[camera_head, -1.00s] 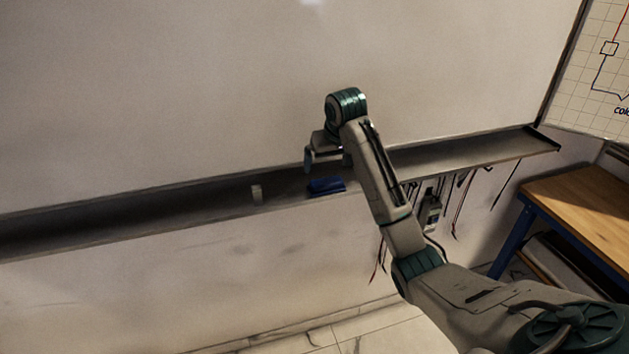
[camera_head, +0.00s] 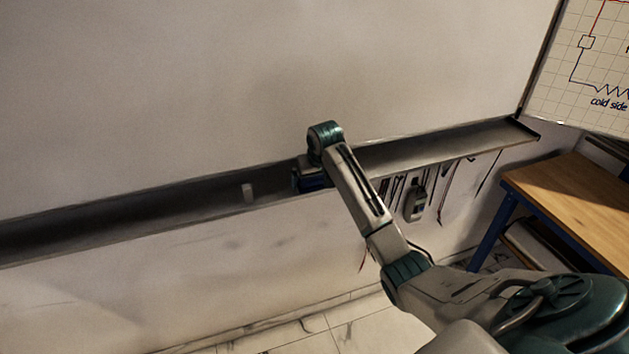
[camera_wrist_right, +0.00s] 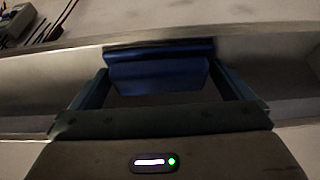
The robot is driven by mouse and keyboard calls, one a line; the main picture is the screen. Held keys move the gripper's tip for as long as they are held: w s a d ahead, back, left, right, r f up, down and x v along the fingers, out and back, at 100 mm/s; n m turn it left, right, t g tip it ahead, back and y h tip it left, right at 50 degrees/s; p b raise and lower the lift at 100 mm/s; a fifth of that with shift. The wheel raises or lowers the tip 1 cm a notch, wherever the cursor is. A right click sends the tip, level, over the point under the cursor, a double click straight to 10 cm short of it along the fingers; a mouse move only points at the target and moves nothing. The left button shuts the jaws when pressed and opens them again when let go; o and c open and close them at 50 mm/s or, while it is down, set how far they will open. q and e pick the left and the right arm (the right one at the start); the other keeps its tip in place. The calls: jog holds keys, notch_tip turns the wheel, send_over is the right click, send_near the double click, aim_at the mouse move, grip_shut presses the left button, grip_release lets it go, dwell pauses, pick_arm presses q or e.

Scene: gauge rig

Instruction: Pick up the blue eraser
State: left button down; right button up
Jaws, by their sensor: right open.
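The blue eraser (camera_head: 313,180) lies on the long dark ledge (camera_head: 430,150) under the whiteboard, partly hidden by my right gripper. In the right wrist view the eraser (camera_wrist_right: 158,72) sits between and slightly beyond the two fingers. My right gripper (camera_head: 308,181) is down at the ledge. Its fingers show on either side of the eraser in the right wrist view (camera_wrist_right: 160,85), open. I cannot tell whether they touch it. My left gripper is not in view.
Cables and a grey device (camera_head: 415,203) hang below the ledge at right. A wooden-topped bench (camera_head: 580,205) stands at the right. The ledge farther left is clear.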

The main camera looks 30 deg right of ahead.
aim_at(315, 178)
jog(key=c, duration=0.6)
jog(key=shift+c, duration=0.2)
jog(key=shift+d+r+b, duration=0.1)
jog(key=shift+r+b, duration=0.65)
jog(key=shift+b, duration=0.1)
jog(key=shift+a+b+v, duration=0.2)
jog(key=shift+b+v, duration=0.65)
jog(key=shift+v, duration=0.1)
jog(key=s+a+r+p, duration=0.1)
jog(key=s+a+p, duration=0.2)
jog(key=s+a, duration=0.5)
jog(key=s, duration=0.4)
jog(key=shift+s+a+r, duration=0.2)
jog(key=shift+s+r, duration=0.15)
